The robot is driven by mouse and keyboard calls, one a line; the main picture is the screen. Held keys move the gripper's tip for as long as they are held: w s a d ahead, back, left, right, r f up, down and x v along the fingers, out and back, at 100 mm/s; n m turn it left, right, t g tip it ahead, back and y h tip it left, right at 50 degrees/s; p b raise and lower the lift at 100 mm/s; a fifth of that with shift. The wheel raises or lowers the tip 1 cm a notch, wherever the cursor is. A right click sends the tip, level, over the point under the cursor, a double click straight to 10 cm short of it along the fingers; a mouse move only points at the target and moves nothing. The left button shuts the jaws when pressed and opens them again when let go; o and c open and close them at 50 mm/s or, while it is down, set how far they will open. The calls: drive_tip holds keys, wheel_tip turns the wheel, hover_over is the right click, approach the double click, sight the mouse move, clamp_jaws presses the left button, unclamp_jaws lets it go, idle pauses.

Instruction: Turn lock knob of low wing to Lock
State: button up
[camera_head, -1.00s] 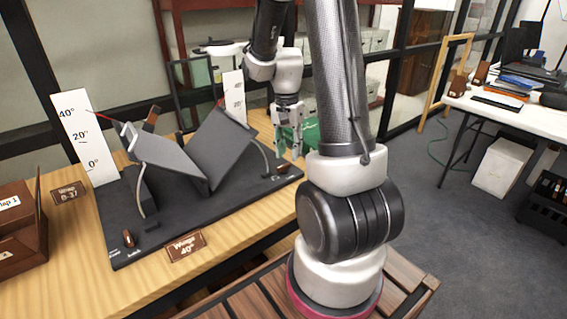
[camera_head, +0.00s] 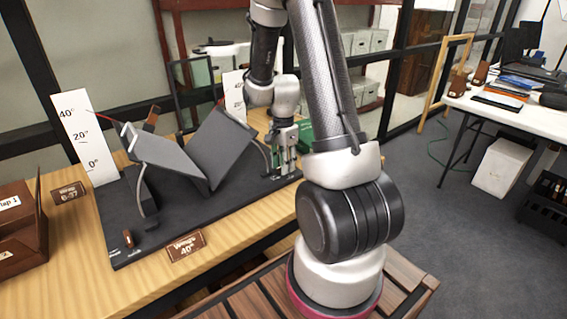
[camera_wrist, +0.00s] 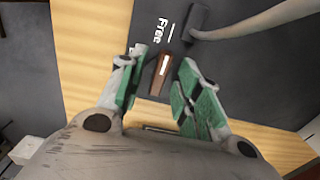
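The dark cradle (camera_head: 180,225) holds two grey wings: the left wing (camera_head: 165,158) lies flatter, the right wing (camera_head: 222,145) is steeper. My gripper (camera_head: 283,170) is down at the cradle's right end. In the wrist view, my open gripper (camera_wrist: 163,65) has a brown lock knob (camera_wrist: 160,73) with a white line between its green-padded fingers, with gaps visible on both sides. The word "Free" (camera_wrist: 163,30) shows beyond the knob; other lettering is partly hidden by a finger. Another brown knob (camera_head: 128,238) stands at the cradle's left front corner.
A white angle scale (camera_head: 83,138) stands at the left; another (camera_head: 233,97) stands behind the right wing. A "Wings 40°" sign (camera_head: 187,246) sits at the cradle's front edge. Brown boxes (camera_head: 18,235) are at far left. A curved support (camera_wrist: 250,20) passes near the knob.

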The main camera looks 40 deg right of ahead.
clamp_jaws()
drive_tip(key=shift+n, duration=0.4)
drive_tip(key=n, duration=1.2)
drive_tip(key=shift+n, duration=0.4)
drive_tip(key=n, duration=0.4)
drive_tip(key=shift+n, duration=0.3)
